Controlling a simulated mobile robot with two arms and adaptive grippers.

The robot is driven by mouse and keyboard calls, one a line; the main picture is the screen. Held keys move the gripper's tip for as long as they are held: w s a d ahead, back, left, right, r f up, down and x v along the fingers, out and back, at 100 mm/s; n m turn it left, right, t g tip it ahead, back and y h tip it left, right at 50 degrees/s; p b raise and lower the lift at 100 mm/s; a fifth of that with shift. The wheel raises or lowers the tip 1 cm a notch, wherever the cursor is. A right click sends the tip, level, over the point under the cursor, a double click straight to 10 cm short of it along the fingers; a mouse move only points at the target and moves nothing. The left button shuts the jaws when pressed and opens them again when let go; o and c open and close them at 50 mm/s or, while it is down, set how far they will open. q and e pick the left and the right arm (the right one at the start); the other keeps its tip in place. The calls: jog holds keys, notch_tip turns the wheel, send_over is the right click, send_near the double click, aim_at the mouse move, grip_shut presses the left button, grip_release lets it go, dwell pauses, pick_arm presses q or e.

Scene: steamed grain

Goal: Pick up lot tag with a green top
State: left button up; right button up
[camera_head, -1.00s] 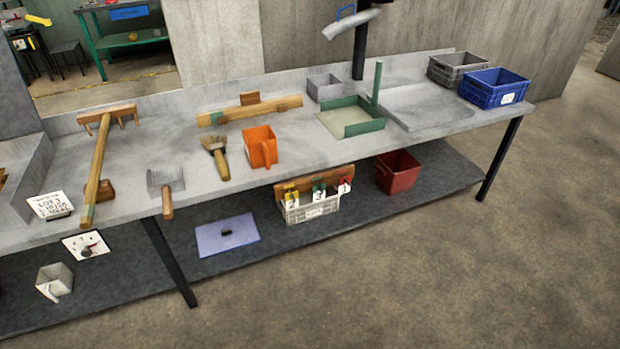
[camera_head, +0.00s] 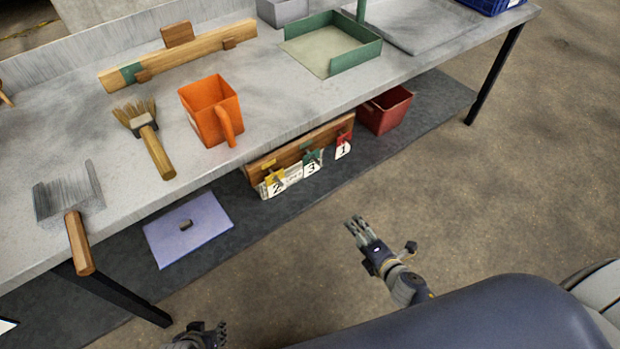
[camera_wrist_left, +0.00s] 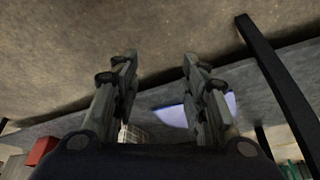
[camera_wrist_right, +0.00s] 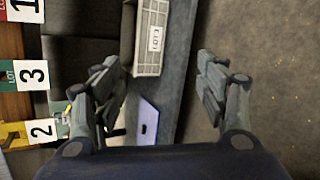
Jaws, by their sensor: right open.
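The lot tag with the green top (camera_head: 312,163), numbered 3, hangs on a wooden rail (camera_head: 262,161) between the yellow-topped tag 2 (camera_head: 276,184) and the red-topped tag 1 (camera_head: 343,146). In the right wrist view the green-topped tag (camera_wrist_right: 34,75) is turned sideways at the left, outside the fingers. My right gripper (camera_head: 355,229) is open and empty, in front of the shelf, to the right of and apart from the tags. My left gripper (camera_head: 213,329) is partly cut off at the head view's bottom edge. Its fingers stand apart and empty in the left wrist view (camera_wrist_left: 160,65).
The bench top (camera_head: 300,108) overhangs the lower shelf, close above the rail. A bench leg (camera_head: 125,297) stands at left. The floor in front is clear.

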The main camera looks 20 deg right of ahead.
jog(key=w+a+r+n+t+y+b, duration=0.2)
jog(key=w+r+n+t+b, duration=0.15)
jog(key=r+n, duration=0.3)
pick_arm(q)
notch_tip(320, 180, up, 12)
jog(key=w+t+b, duration=0.2)
jog(key=b, duration=0.4)
pick_arm(e)
jog(key=n+t+y, duration=0.1)
jog(key=n+y, duration=0.2)
jog(key=n, duration=0.8)
send_near(312, 162)
jog(key=s, duration=0.2)
jog(key=x, duration=0.3)
jog(key=p+x, duration=0.1)
jog(key=x, duration=0.6)
jog(key=shift+w+d+p, duration=0.2)
jog(key=shift+d+p, duration=0.1)
jog(key=shift+w+a, duration=0.1)
jog(key=shift+w, duration=0.1)
pick_arm(q)
jog(key=s+a+g, duration=0.1)
jog(key=s+g, duration=0.1)
jog(key=s, duration=0.4)
jog(key=shift+a+f+g, duration=0.2)
jog(key=shift+f+g, duration=0.1)
jog(key=shift+f, duration=0.15)
pick_arm(e)
jog(key=c, duration=0.9)
